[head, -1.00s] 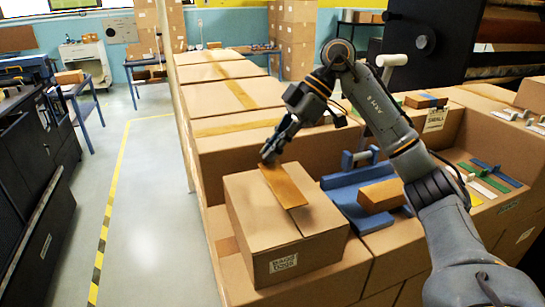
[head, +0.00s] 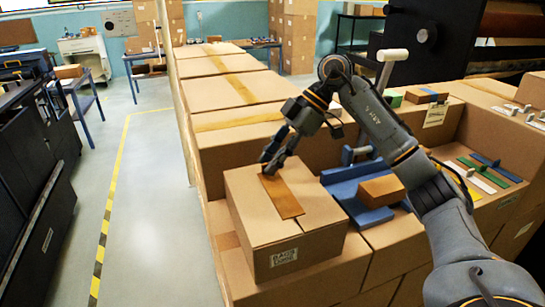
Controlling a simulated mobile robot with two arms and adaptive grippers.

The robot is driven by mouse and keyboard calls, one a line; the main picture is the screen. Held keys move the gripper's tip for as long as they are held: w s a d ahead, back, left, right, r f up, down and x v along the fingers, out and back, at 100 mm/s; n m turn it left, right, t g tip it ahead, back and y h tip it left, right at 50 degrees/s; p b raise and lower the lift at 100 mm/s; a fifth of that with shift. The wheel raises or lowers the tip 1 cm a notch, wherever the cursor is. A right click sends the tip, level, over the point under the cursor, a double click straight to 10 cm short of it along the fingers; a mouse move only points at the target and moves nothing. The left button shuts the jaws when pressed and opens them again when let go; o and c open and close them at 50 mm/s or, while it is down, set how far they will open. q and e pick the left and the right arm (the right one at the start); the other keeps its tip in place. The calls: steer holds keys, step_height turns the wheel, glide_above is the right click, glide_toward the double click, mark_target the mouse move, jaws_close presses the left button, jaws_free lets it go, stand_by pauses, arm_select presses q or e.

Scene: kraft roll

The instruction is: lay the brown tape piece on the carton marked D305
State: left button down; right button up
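The brown tape piece (head: 283,198) lies along the top of a closed carton (head: 249,218) at the front centre, and it looks flat on the lid. The carton has a white printed label on its front, too small to read surely. My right gripper (head: 269,168) is at the far end of the tape piece, its fingertips low over the carton top. Whether the fingers still pinch the tape's end or have parted is not clear. My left gripper is not in view.
A blue holder (head: 345,184) with a brown block (head: 381,191) stands right of the carton. Coloured strips (head: 489,171) lie farther right. A row of taped cartons (head: 233,91) runs behind. The floor on the left is open.

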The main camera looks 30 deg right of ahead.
steer(key=shift+r, duration=0.15)
steer(key=b+v, duration=0.1)
steer(key=v, duration=0.6)
steer(key=shift+d+r, duration=0.15)
steer(key=shift+r, duration=0.15)
steer(key=shift+s+f, duration=0.1)
